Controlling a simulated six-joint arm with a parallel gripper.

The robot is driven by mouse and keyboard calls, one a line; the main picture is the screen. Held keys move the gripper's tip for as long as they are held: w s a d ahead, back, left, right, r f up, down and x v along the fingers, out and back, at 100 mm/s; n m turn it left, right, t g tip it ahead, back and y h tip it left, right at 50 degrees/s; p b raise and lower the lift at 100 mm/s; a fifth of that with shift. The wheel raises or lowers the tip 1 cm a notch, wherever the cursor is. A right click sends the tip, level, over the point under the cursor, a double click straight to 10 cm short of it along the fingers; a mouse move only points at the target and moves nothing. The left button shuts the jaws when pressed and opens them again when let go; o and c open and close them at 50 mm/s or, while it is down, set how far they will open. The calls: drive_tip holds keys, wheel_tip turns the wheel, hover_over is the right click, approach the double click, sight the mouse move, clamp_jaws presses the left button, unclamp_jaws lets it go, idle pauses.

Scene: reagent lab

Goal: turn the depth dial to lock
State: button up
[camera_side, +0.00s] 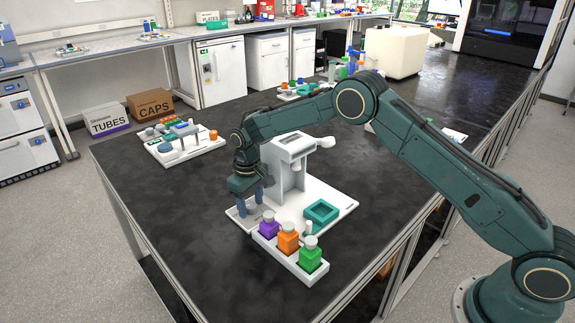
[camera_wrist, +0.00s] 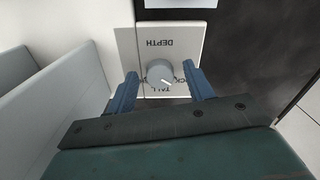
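The depth dial (camera_wrist: 160,73) is a round grey knob with a white pointer line, on a pale plate (camera_wrist: 192,42) marked DEPTH. The plate's lettering appears upside down in the wrist view, and the pointer points toward the lower right. Some lettering beside and below the knob is partly hidden. My gripper (camera_wrist: 160,88) is open, with one blue finger on each side of the dial and a visible gap to each. In the side view my gripper (camera_side: 252,203) points down at the left end of the white base, and its fingers hide the dial there.
A white press-like stand (camera_side: 290,160) rises close beside my gripper, on a white base (camera_side: 340,198) with a teal tray (camera_side: 321,212). A white rack (camera_side: 290,262) with purple, orange and green bottles stands in front. The dark bench is clear at front left.

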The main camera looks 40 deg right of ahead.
sight(251, 205)
wheel_tip(251, 205, up, 14)
idle(0.9)
idle(0.3)
